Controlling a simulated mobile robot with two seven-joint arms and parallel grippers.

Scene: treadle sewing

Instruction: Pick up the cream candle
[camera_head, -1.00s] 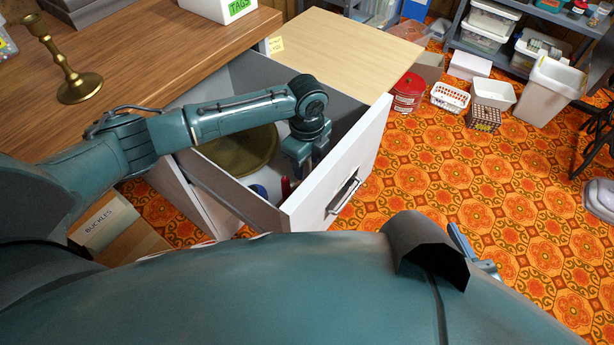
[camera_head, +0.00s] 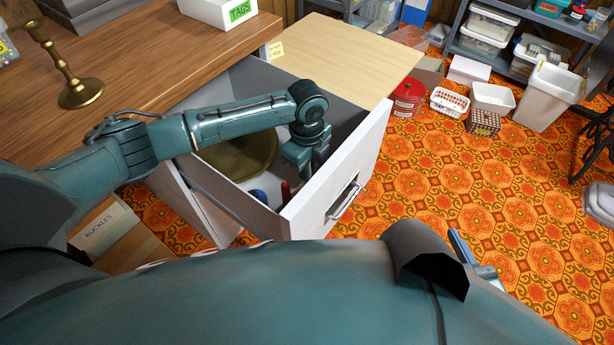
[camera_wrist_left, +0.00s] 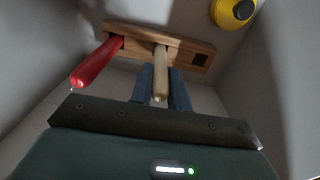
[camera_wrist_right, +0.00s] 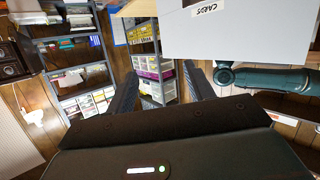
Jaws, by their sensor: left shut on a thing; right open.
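The cream candle (camera_wrist_left: 161,65) stands in a wooden block holder (camera_wrist_left: 140,36) in the left wrist view. A red candle (camera_wrist_left: 97,64) sits in the same block to its left, and an empty square hole shows at its right end. My left gripper (camera_wrist_left: 161,88) is shut on the cream candle, one finger on each side. In the head view, my left gripper (camera_head: 303,160) reaches down inside the open drawer (camera_head: 230,207), hiding the cream candle; the red candle (camera_head: 286,192) shows beside it. My right gripper (camera_wrist_right: 161,88) is open and empty, away from the drawer.
The drawer's walls enclose my left gripper closely. A brass-coloured round thing (camera_head: 243,153) lies in the drawer, and a yellow and black object (camera_wrist_left: 234,10) shows near the holder. A brass candlestick (camera_head: 79,91) stands on the wooden desktop (camera_head: 150,62).

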